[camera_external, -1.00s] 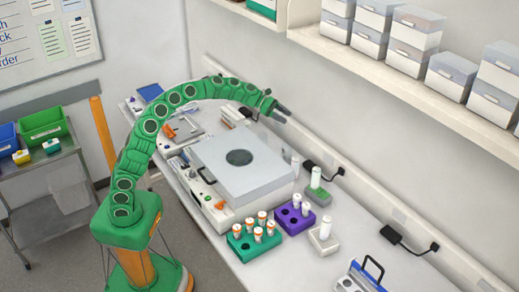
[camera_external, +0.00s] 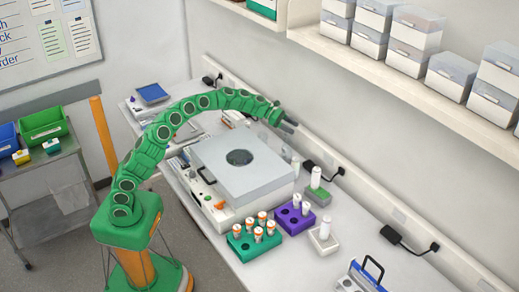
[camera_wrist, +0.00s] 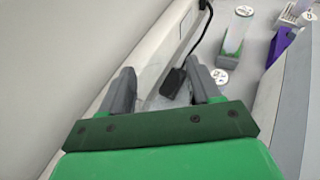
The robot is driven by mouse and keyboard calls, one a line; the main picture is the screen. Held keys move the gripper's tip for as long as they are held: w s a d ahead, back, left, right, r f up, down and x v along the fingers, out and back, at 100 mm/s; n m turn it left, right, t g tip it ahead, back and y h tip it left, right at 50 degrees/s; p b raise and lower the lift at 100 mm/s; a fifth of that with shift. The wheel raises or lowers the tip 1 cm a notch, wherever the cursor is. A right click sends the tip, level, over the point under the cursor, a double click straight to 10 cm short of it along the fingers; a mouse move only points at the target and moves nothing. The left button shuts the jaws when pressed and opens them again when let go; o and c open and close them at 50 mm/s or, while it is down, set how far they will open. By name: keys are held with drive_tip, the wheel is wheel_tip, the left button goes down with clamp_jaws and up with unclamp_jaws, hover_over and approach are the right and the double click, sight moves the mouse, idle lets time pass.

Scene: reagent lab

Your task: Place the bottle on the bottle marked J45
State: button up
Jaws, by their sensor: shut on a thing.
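My gripper (camera_external: 291,127) is above the back of the bench, behind the large grey-lidded box, near the wall. In the wrist view my gripper (camera_wrist: 160,85) has its two grey fingers around a pale, see-through thing (camera_wrist: 155,93), likely the clear bottle; its outline is faint. A white-capped bottle (camera_external: 295,166) stands beside the box's right back corner; its cap also shows in the wrist view (camera_wrist: 219,76). Another bottle (camera_external: 316,177) stands in a green holder (camera_external: 318,196). The cap markings are too small to read, so I cannot tell which is J45.
A purple rack (camera_external: 284,219) and a teal rack (camera_external: 239,247) hold capped tubes. A white holder (camera_external: 329,248) has one tube. The grey-lidded box (camera_external: 225,170) fills the mid-bench. A black power adapter (camera_wrist: 173,80) and cable lie along the wall.

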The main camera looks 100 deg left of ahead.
drive_tip(key=shift+f, duration=0.5)
drive_tip(key=shift+f, duration=0.1)
drive_tip(key=o, duration=1.1)
drive_tip(key=shift+c, duration=0.2)
drive_tip(key=shift+s+a+r, duration=0.1)
drive_tip(key=shift+s+r, duration=0.2)
drive_tip(key=v, duration=1.1)
drive_tip(key=shift+s, duration=0.15)
